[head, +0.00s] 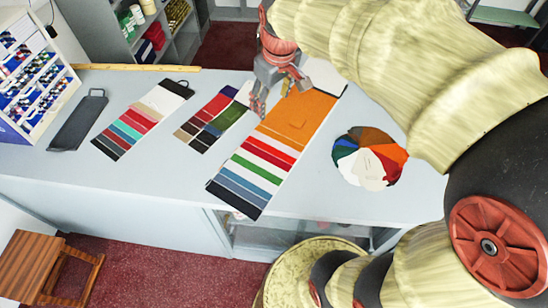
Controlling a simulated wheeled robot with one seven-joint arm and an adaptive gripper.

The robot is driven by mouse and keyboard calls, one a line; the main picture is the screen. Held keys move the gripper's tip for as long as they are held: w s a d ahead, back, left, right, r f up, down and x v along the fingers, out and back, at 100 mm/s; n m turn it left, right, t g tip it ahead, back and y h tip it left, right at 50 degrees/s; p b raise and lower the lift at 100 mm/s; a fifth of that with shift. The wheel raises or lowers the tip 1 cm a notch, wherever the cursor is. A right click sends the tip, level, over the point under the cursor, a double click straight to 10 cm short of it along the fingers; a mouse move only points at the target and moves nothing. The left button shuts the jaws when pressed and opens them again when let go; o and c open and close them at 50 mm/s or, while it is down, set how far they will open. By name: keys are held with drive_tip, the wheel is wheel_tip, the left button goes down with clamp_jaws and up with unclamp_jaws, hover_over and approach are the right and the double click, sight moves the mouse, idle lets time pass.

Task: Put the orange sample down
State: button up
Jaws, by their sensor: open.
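An orange sample (296,124) shows as a faint small square outline on the broad orange panel of a long striped swatch card (262,162). It looks flat there, and its edges are hard to tell from the orange around it. My gripper (279,96) is open, with nothing visible between its fingers. It points down just behind and left of the orange panel's upper part. I cannot tell how high its fingertips are above the counter. My arm covers part of the view to the right of the card.
Two smaller striped swatch cards (135,124) (212,120) and a dark grey board (78,122) lie to the left on the pale counter (150,180). A round multicoloured swatch fan (368,160) lies at the right. A thread rack (35,80) stands far left.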

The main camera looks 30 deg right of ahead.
drive_tip(key=s+a+m+t, duration=0.1)
drive_tip(key=s+a, duration=0.3)
drive_tip(key=s, duration=0.4)
drive_tip(key=s+a+m+t, duration=0.1)
drive_tip(key=s+a, duration=0.4)
drive_tip(key=s, duration=0.3)
drive_tip(key=shift+s+t+y, duration=0.3)
drive_tip(key=shift+f, duration=0.1)
wheel_tip(320, 180, down, 8)
drive_tip(key=b, duration=0.7)
drive_tip(key=shift+r, duration=0.25)
